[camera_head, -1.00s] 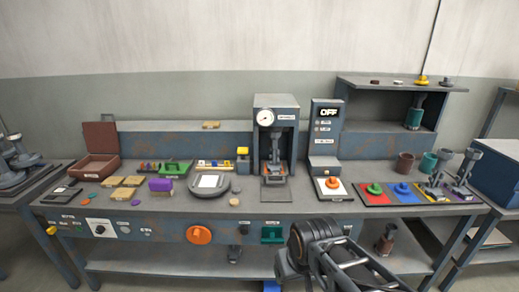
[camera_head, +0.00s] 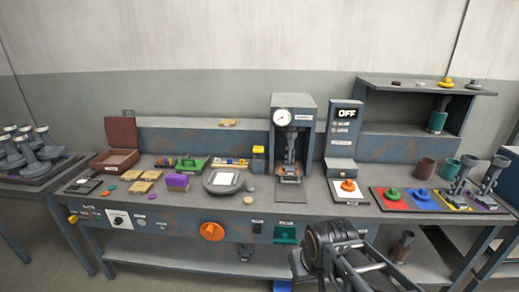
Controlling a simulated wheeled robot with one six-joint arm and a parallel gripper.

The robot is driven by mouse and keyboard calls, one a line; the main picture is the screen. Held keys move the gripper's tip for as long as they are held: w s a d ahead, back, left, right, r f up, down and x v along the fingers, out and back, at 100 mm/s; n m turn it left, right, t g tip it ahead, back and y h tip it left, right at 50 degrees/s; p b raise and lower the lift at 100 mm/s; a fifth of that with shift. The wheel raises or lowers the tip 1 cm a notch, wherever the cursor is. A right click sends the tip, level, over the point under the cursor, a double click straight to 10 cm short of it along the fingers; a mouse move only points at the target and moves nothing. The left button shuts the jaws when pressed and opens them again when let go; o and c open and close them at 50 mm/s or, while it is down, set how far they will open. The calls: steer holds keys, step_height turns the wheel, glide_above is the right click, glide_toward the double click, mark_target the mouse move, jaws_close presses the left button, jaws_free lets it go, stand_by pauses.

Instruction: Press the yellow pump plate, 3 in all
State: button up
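A small yellow block (camera_head: 258,149) sits on top of a dark stand just left of the grey press (camera_head: 291,140) with a round gauge. It is the yellow part that looks most like the pump plate, but it is too small to be sure. Part of my arm, with a dark round joint and dark bars, shows at the bottom right of centre, in front of the bench. I cannot make out the fingertips of my gripper or whether they hold anything. My arm is well apart from the yellow block.
The bench (camera_head: 180,222) is crowded: an open brown box (camera_head: 117,158), a purple block (camera_head: 177,182), a round scale (camera_head: 222,182), a box reading OFF (camera_head: 346,130) and coloured pads (camera_head: 387,205). A shelf (camera_head: 410,84) stands at the back right. Bare bench shows along the front.

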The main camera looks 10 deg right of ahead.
jaws_close()
stand_by(1.3)
